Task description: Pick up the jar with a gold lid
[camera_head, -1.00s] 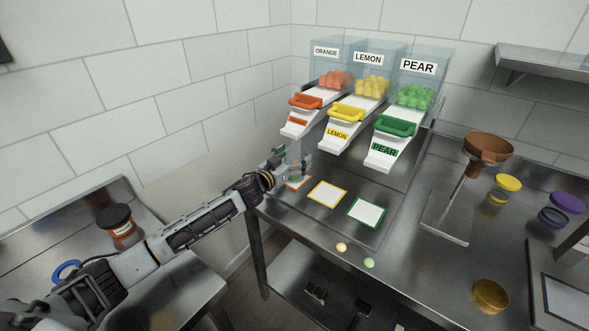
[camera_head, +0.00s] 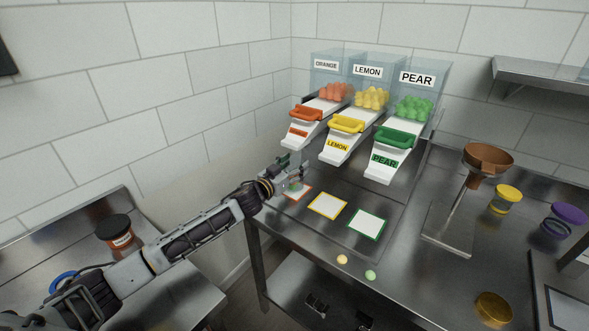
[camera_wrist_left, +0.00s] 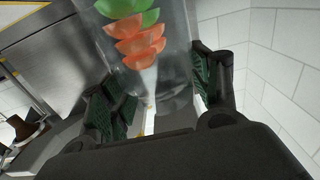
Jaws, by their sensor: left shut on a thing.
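My left gripper (camera_head: 289,174) is by the orange-framed square (camera_head: 297,191) at the counter's left end. It is shut on a clear jar, which shows large between the green-padded fingers in the left wrist view (camera_wrist_left: 172,55). The jar holds stacked orange and green gummies (camera_wrist_left: 140,35); its top is out of that view, so its lid cannot be told. A round gold lid (camera_head: 493,309) is at the bottom right of the head view, on the counter; whether a jar is under it is unclear. My right gripper is not in view.
Orange, lemon and pear dispensers (camera_head: 372,95) stand behind the squares. A brown funnel stand (camera_head: 487,158), a yellow-lidded jar (camera_head: 507,197) and a purple-lidded jar (camera_head: 568,214) are at right. Two loose gummies (camera_head: 342,260) lie near the front edge. A black-lidded jar (camera_head: 120,241) is at left.

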